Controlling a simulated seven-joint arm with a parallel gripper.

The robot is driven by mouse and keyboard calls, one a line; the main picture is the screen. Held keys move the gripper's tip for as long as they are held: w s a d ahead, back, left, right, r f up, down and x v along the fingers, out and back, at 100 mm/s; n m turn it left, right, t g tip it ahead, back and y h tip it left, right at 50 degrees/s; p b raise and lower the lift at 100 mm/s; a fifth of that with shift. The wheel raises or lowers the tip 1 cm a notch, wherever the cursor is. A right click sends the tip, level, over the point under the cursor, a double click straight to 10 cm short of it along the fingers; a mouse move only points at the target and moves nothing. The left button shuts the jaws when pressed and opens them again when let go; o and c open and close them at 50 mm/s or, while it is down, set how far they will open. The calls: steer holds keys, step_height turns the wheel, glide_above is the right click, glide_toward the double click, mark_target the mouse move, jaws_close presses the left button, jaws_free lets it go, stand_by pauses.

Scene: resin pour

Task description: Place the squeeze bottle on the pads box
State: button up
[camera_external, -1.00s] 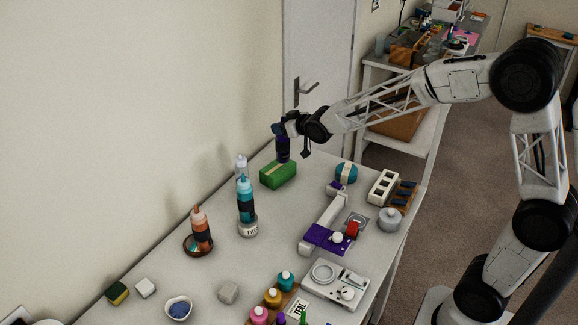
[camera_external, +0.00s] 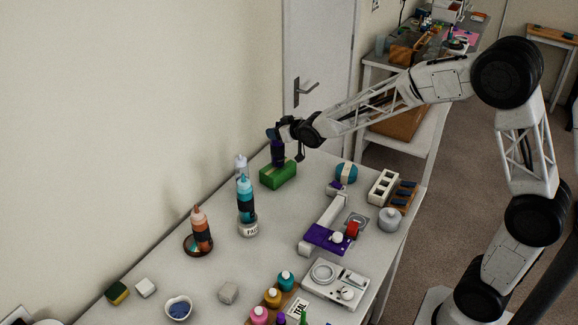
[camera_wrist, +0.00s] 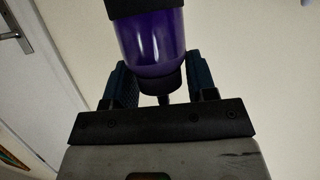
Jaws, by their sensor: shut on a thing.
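My gripper (camera_external: 280,140) is shut on a dark purple squeeze bottle (camera_external: 277,155) and holds it upright over a green box (camera_external: 279,176), which I take to be the pads box. The bottle's lower end is at the box's top face; I cannot tell whether it touches. In the wrist view the purple bottle (camera_wrist: 152,45) sits between the two fingers (camera_wrist: 160,84), its narrow nozzle end toward my palm. The green box is not seen in the wrist view.
An orange bottle (camera_external: 201,228) stands farther left. A blue-green round item (camera_external: 346,173) and a white slotted block (camera_external: 383,187) lie to the right. The wall is close behind.

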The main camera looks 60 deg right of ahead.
steer(key=shift+f, duration=0.45)
steer(key=o, duration=1.3)
steer(key=v, duration=1.2)
steer(key=shift+s, duration=0.1)
